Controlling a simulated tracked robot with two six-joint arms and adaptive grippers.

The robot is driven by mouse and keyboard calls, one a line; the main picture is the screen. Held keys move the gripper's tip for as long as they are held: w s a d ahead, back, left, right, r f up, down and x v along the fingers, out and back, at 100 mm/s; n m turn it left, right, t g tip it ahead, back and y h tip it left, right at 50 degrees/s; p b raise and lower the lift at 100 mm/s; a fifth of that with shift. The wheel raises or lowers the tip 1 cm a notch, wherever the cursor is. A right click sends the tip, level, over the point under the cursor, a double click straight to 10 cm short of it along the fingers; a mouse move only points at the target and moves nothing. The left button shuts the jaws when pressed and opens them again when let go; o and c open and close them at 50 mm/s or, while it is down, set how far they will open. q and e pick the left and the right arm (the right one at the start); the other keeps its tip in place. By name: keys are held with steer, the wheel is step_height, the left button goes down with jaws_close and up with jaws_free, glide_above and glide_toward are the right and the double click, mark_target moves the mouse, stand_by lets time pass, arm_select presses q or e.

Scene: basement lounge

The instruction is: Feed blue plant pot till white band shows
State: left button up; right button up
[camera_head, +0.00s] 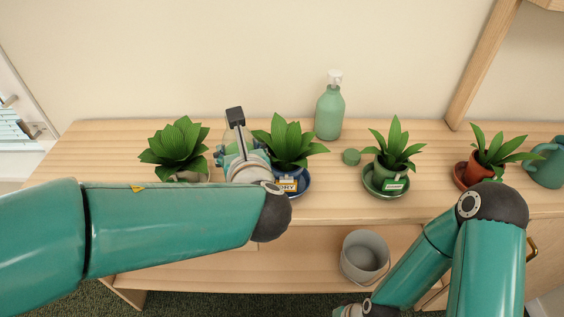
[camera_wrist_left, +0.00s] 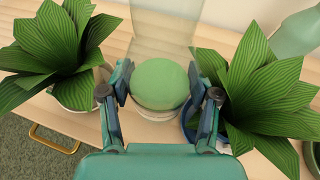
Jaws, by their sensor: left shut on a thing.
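The blue plant pot (camera_head: 287,169) stands upright on a blue saucer (camera_head: 305,184), with a leafy plant and a label at its front. My left gripper (camera_wrist_left: 160,92) is just left of it, shut on a clear container (camera_wrist_left: 163,32) with a rounded green part (camera_wrist_left: 159,82) between the fingers. A pale ring shows below the green part. In the head view my wrist hides most of the container. I cannot tell whether anything flows from it. My right gripper (camera_head: 352,311) is low at the bottom edge, cut off, its fingers unclear.
A plant in a pale pot (camera_head: 175,143) stands left. To the right are a green pot (camera_head: 384,177), a red pot (camera_head: 474,171) and a teal watering can (camera_head: 547,165). A grey bucket (camera_head: 365,257) sits on the lower shelf.

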arm_select(q)
steer(key=shift+r+p, duration=2.1)
steer(key=shift+r, duration=0.45)
